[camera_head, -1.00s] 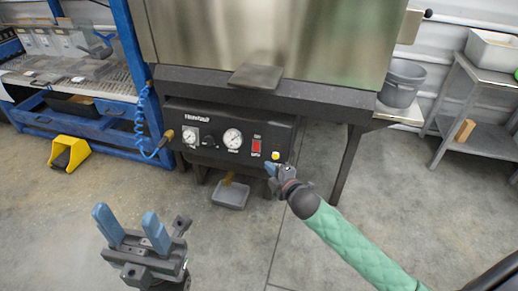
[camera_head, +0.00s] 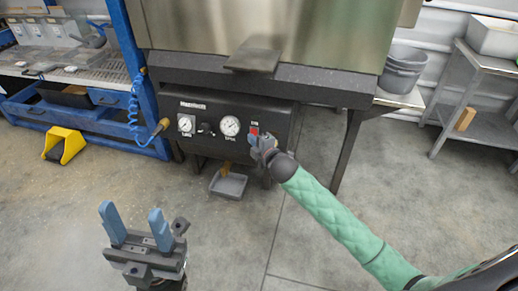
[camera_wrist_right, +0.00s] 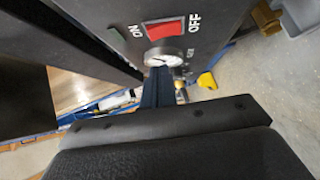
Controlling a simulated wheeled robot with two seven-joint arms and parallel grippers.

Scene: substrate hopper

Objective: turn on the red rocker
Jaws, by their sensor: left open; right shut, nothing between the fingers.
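The red rocker (camera_head: 254,131) sits on the black front panel (camera_head: 205,106) under the steel hopper. The right wrist view shows the rocker (camera_wrist_right: 165,29) close up, between the labels ON at left and OFF at right. Which side is pressed in, I cannot tell. My right gripper (camera_head: 254,142) is shut and empty, with its tips just below the rocker and partly over it in the head view. In the right wrist view its blue fingers (camera_wrist_right: 158,88) point toward the panel; I cannot tell whether they touch. My left gripper (camera_head: 136,228) is open and empty, low at left.
A dial gauge (camera_head: 230,126) and a smaller gauge (camera_head: 186,124) sit left of the rocker. A steel ledge (camera_head: 254,57) juts out above. A grey tray (camera_head: 229,186) lies below the panel, and a yellow pedal (camera_head: 64,146) at left. Open floor lies in front.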

